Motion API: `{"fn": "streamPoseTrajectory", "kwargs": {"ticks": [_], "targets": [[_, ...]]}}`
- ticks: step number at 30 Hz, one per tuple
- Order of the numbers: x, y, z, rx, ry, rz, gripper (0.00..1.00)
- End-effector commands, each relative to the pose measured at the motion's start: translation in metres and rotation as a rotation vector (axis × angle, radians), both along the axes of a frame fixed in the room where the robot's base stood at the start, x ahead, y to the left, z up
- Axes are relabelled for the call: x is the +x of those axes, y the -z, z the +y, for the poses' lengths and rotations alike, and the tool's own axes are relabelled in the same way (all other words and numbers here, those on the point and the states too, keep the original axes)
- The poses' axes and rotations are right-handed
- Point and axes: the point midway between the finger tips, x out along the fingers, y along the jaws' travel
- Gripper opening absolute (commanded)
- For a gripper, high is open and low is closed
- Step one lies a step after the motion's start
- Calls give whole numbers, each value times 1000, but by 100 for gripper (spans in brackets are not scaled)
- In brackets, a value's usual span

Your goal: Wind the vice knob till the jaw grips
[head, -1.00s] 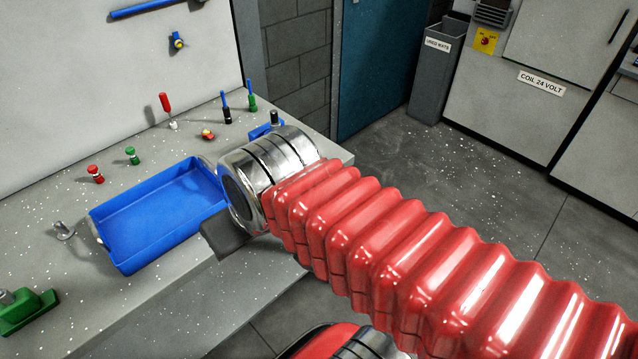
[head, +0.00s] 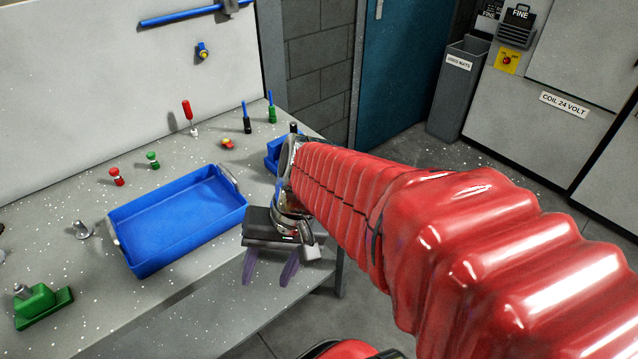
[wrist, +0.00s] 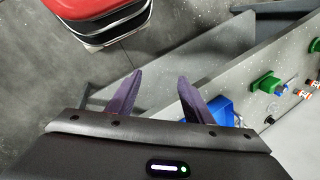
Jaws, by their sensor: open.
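I cannot tell for certain which piece is the vice. A green block (head: 43,307) with a grey knob on top stands at the bench's left front. A blue block (head: 273,151) with a dark upright knob stands at the back right corner, partly hidden by my arm. My gripper (head: 270,268) is open and empty, its purple fingers apart at the bench's front edge, right of the blue tray. It is away from both blocks. In the wrist view the fingers (wrist: 159,80) spread over the bench edge and floor, with a green block (wrist: 266,82) to the right.
A blue tray (head: 180,222) lies on the bench (head: 200,298). A grey bin (head: 458,90) stands on the floor beyond. Free bench surface lies in front of the tray.

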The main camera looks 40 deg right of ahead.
Motion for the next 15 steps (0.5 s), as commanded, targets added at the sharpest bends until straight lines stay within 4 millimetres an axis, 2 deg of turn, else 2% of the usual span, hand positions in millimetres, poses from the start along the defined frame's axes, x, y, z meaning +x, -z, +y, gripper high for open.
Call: {"fn": "streamPoseTrajectory", "kwargs": {"ticks": [6, 15], "targets": [[7, 21, -6, 230, 219, 129, 47], [28, 37, -25, 564, 525, 235, 47]]}}
